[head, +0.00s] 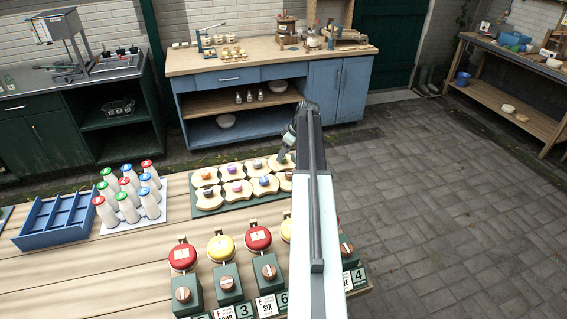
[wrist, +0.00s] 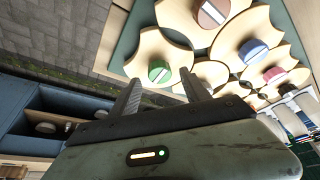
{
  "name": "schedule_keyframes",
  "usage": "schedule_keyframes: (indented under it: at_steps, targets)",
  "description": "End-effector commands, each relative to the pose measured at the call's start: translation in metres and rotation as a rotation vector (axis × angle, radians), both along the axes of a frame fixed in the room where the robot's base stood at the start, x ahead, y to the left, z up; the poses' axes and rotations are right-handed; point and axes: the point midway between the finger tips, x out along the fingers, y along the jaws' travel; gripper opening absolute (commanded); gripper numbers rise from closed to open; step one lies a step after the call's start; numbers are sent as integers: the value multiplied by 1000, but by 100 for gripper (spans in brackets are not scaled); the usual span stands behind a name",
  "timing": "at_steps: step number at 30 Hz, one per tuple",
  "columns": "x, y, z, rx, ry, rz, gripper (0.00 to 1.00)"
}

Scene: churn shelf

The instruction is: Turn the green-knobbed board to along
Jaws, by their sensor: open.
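The green-knobbed board (wrist: 150,42) is a pale wooden piece with scooped sides and a round green knob (wrist: 160,71) bearing a white stripe. It shows near the top middle of the wrist view. In the head view the board (head: 276,164) is at the far right of the dark green tray (head: 200,208), partly covered by my arm. My gripper (wrist: 161,80) is open, one finger on each side of the green knob in the wrist picture. I cannot tell how far the fingertips are from the knob or whether they touch it.
Other boards with brown, blue (wrist: 253,50) and pink (wrist: 274,74) knobs lie close around it. White bottles with coloured caps (head: 130,190) and a blue crate (head: 62,218) stand to the left. Red and yellow bells (head: 221,248) stand in front. Paved floor lies right of the table.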

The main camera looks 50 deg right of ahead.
Motion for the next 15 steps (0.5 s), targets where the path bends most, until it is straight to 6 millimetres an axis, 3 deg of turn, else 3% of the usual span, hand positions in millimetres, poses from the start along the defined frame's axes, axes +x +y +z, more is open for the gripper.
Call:
schedule_keyframes:
  at_steps: [1, 3, 11, 15]
  targets:
    - [3, 1, -15, 0, 0, 0, 55]
    - [6, 1, -19, 0, 0, 0, 55]
    - [7, 2, -17, 0, 0, -1, 55]
    - [6, 1, -17, 1, 0, -2, 19]
